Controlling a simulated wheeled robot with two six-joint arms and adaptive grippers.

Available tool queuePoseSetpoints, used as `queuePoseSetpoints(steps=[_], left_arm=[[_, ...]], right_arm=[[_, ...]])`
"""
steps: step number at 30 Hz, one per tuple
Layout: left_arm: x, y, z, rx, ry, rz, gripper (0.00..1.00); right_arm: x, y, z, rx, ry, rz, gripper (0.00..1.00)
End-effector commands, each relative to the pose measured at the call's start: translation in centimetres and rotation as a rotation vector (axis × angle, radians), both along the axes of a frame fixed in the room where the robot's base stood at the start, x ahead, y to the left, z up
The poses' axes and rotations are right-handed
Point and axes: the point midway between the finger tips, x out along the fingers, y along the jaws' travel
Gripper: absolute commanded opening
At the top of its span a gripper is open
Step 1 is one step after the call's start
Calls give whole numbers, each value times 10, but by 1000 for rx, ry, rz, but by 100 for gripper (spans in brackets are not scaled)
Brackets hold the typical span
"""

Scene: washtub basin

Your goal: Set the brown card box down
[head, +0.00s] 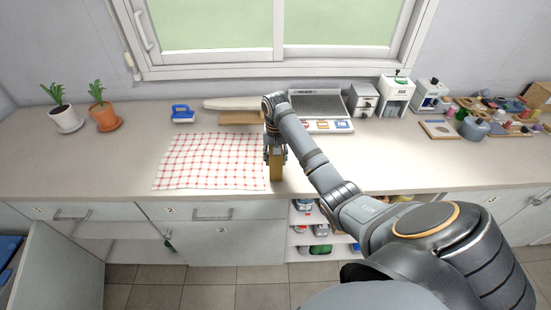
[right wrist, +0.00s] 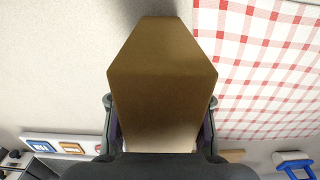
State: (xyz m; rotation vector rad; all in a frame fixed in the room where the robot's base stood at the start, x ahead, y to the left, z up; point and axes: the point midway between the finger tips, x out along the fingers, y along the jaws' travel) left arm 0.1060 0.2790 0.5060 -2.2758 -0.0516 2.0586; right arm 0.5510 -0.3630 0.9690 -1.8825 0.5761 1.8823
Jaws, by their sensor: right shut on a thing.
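The brown card box (head: 276,168) is upright in my right gripper (head: 275,155), at the right edge of the checked cloth, over the front part of the counter. In the right wrist view the brown card box (right wrist: 162,80) fills the middle, with a finger of my right gripper (right wrist: 161,130) on each side of it. My right gripper is shut on it. A shadow lies on the counter near the box; I cannot tell whether its bottom touches the counter. My left gripper is not in view.
The red-and-white checked cloth (head: 210,162) lies left of the box. The counter (head: 370,175) is clear to the right. A blue-handled item (head: 182,114), a wooden board (head: 240,118) and a grey machine (head: 320,105) stand behind. Below the counter's front edge are open shelves (head: 318,240).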

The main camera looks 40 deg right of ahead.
Motion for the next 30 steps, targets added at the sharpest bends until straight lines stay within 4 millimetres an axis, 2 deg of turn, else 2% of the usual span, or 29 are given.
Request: queuePoseSetpoints(steps=[3, 4, 9, 20, 24, 27, 30], left_arm=[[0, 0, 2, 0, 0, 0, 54], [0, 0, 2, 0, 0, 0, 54], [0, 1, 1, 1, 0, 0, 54], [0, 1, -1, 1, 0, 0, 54], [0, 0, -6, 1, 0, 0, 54], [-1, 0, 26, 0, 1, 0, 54], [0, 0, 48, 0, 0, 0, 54]], right_arm=[[0, 0, -2, 1, 2, 0, 11], [0, 0, -3, 1, 1, 0, 44], [0, 0, -3, 1, 1, 0, 64], [0, 0, 3, -1, -2, 0, 64], [1, 0, 29, -1, -5, 1, 64], [0, 0, 69, 0, -1, 1, 64], [0, 0, 91, 1, 1, 1, 64]])
